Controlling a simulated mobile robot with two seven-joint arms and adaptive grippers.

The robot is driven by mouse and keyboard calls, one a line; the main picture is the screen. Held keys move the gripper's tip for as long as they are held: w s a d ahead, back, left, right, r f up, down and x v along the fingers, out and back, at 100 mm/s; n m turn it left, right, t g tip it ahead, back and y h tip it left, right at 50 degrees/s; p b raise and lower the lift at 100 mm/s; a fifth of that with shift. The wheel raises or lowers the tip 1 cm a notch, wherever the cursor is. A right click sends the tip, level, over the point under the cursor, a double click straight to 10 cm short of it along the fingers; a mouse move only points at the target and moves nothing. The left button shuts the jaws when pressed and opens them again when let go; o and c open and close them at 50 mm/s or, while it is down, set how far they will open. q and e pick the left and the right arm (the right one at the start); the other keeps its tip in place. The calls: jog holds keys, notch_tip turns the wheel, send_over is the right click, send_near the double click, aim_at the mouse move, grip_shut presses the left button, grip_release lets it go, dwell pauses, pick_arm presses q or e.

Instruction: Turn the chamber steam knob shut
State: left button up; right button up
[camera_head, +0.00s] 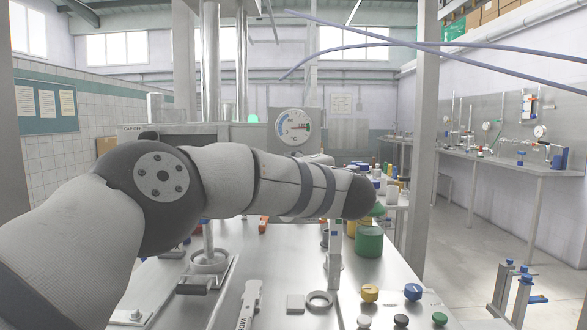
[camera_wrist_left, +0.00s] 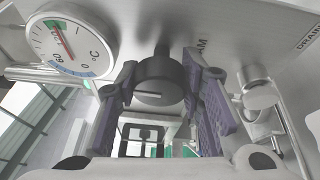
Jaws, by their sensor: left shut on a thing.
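The black round knob (camera_wrist_left: 158,82) sits on the steel panel in the left wrist view, with a short pale mark on its face lying about level in the picture. Lettering ending in "AM" shows beside it, partly covered by a finger. My left gripper (camera_wrist_left: 162,88) is shut on the knob, one purple-grey finger on each side. In the head view my own arm hides the knob and most of this gripper. A round °C dial (camera_head: 292,127) with a red needle is above them, and also shows in the wrist view (camera_wrist_left: 72,46). My right gripper is not in view.
A steel valve fitting (camera_wrist_left: 258,90) stands close to the right finger, near a "DRAIN" label. On the steel bench (camera_head: 275,270) are a green container (camera_head: 369,242), yellow (camera_head: 370,292) and blue (camera_head: 412,291) knobs, and a ring (camera_head: 319,300). A post rises at the right.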

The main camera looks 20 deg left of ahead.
pick_arm(q)
jog(key=shift+n, duration=0.4)
jog(key=o, duration=1.2)
jog(key=v, duration=1.2)
jog(key=shift+r, duration=0.25)
